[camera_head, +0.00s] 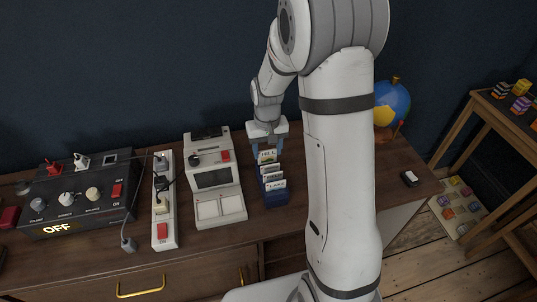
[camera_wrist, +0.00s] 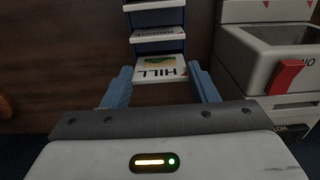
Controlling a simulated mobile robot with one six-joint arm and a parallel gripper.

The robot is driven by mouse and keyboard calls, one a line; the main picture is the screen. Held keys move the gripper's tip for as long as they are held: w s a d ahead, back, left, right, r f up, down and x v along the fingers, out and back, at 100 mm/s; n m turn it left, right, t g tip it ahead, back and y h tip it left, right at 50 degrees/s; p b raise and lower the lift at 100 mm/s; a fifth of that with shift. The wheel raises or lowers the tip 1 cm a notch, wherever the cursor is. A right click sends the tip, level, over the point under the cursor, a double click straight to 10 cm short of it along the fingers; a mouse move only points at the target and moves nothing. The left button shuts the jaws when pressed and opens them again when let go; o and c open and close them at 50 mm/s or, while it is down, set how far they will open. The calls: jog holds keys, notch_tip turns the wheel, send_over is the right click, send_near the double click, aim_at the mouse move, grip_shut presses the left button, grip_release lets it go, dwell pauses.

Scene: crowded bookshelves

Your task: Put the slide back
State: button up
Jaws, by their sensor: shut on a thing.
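The slide labelled HILL (camera_head: 267,156) is at the back end of the blue slide rack (camera_head: 277,197). My gripper (camera_head: 267,148) reaches down over it, shut on its two side edges. In the wrist view the HILL slide (camera_wrist: 160,68) appears upside down between the blue fingers of my gripper (camera_wrist: 161,73). Other slides (camera_head: 272,177) stand in the rack in front of it, one behind another. I cannot tell how deep the HILL slide sits in its slot.
A white slide viewer (camera_head: 232,205) with a dark screen and red switch stands close left of the rack. Further left are a power strip (camera_head: 163,205) and a black control box reading OFF (camera_head: 85,200). A globe (camera_head: 391,103) stands at the back right.

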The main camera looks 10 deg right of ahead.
aim_at(268, 156)
jog(key=shift+f, duration=1.35)
jog(key=shift+f, duration=0.2)
jog(key=o, duration=1)
notch_tip(268, 156, up, 12)
jog(key=s+r+t, duration=0.1)
jog(key=s+r, duration=0.2)
jog(key=s, duration=0.7)
jog(key=s+r+t, duration=0.1)
jog(key=s+r, duration=0.3)
jog(key=s, duration=0.7)
jog(key=shift+d+r, duration=0.15)
jog(key=shift+r, duration=0.1)
